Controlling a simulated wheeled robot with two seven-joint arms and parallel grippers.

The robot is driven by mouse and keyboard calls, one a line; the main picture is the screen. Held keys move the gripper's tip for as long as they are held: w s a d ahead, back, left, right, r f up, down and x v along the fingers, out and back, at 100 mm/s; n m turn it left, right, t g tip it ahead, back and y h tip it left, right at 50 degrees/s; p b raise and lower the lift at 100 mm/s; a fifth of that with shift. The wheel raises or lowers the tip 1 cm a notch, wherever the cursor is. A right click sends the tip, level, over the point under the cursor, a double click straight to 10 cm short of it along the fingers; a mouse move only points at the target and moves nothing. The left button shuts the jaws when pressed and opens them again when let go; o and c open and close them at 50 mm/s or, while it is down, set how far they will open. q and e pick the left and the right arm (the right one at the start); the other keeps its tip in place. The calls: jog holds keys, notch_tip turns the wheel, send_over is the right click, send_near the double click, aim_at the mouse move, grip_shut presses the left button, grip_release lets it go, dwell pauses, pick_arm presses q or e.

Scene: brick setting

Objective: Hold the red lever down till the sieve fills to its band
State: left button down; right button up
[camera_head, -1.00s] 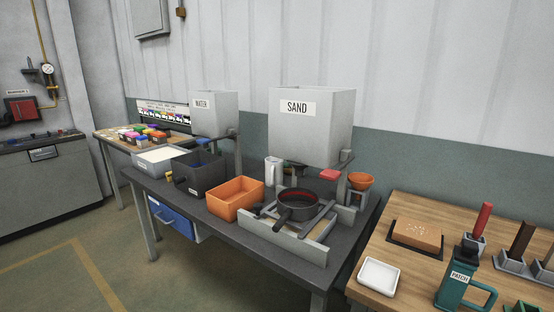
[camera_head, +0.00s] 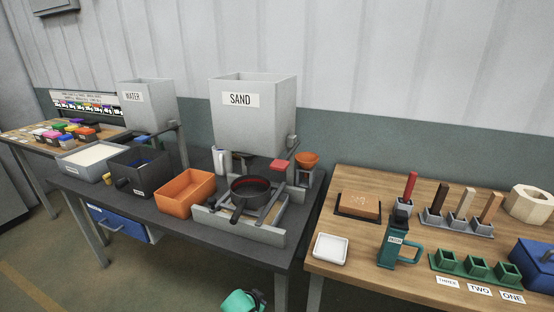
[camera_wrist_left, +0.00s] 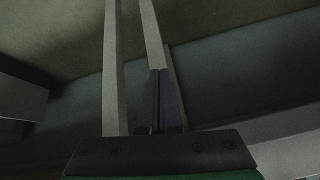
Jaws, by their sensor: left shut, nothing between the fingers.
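The red lever (camera_head: 282,165) sticks out below the grey hopper labelled SAND (camera_head: 252,118). The dark round sieve (camera_head: 250,192) sits on a grey frame under the hopper, its handle pointing to the front. A reddish ring shows inside its rim; I cannot tell how much sand is in it. My left gripper (camera_head: 258,300) shows at the bottom edge of the head view, low in front of the bench and well away from the lever. In the left wrist view its dark fingers (camera_wrist_left: 158,98) are together and empty. My right gripper is not in view.
An orange bin (camera_head: 185,192) stands left of the sieve, and an orange funnel (camera_head: 307,159) right of the lever. Floor is open in front of the bench.

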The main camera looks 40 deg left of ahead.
pick_arm(q)
jog(key=w+a+r+n+t+y+p, duration=0.1)
jog(key=w+r+t, duration=0.15)
jog(key=r, duration=0.95)
jog(key=w+a+r+t+p, duration=0.15)
jog(key=w+r, duration=0.25)
jog(key=r, duration=0.7)
notch_tip(320, 180, up, 28)
jog(key=s+n+t+y+p, duration=0.1)
jog(key=t+p, duration=0.2)
jog(key=shift+s+d+r+n+t+y, duration=0.2)
jog(key=shift+d+n+t+y, duration=0.1)
jog(key=shift+t+y, duration=0.1)
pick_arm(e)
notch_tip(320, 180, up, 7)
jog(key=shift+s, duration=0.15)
pick_arm(q)
jog(key=shift+w+a, duration=0.1)
jog(key=w+a+f+p, duration=0.3)
jog(key=w+f, duration=0.3)
jog(key=w, duration=0.3)
jog(key=shift+f+p, duration=0.25)
jog(key=shift+p, duration=0.5)
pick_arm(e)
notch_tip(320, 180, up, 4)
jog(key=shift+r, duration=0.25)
